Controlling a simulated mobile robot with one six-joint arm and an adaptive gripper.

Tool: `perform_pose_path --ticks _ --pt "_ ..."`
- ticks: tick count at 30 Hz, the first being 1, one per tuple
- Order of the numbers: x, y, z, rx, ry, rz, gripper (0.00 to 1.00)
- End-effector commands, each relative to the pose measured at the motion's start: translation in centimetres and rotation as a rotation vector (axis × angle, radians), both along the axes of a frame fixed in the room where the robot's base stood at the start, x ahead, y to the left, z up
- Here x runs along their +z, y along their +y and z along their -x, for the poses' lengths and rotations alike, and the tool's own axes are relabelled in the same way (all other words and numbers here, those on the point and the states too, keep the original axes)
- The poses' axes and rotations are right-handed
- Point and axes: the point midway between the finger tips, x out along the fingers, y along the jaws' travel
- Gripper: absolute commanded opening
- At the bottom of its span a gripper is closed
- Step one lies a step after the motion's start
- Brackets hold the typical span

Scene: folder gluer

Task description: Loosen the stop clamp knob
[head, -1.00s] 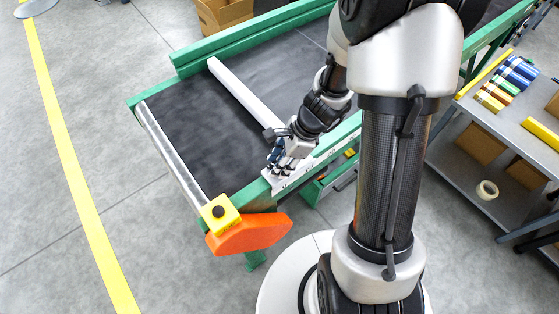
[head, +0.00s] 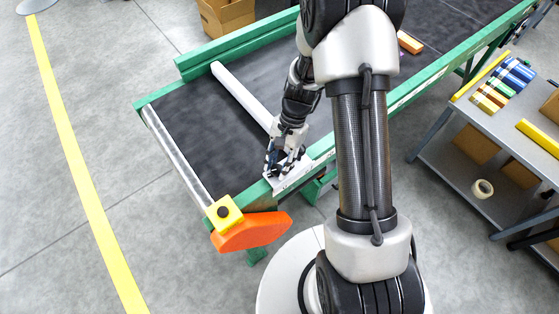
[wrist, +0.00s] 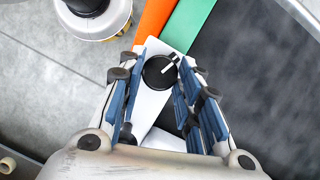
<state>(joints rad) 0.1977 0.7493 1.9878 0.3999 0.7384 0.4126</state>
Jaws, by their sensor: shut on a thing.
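The black stop clamp knob (wrist: 160,71), with a white pointer line on its face, sits on a pale metal plate in the wrist view. My gripper (wrist: 163,62) has its blue-padded fingers on either side of the knob and is shut on it. In the head view my gripper (head: 283,172) is at the near green rail, over the pale plate (head: 296,178), and hides the knob. The white stop bar (head: 238,92) lies across the dark belt, with its near end behind my gripper.
The green-railed conveyor belt (head: 195,130) is bare at its near end. A yellow box with a black button (head: 223,212) and an orange guard (head: 252,232) stand at the corner. A grey shelf cart (head: 485,125) with colored blocks stands to the right. The floor on the left is clear.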

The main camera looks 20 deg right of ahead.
Motion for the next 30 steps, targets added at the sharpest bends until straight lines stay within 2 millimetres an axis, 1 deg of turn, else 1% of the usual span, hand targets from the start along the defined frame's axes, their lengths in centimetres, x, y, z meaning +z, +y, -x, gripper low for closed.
perform_pose_path --ticks 3,30 --pt "0.13 0.14 -0.11 0.115 0.0 0.0 0.08" --pt "0.06 0.79 -0.35 0.967 0.001 -0.001 0.08"
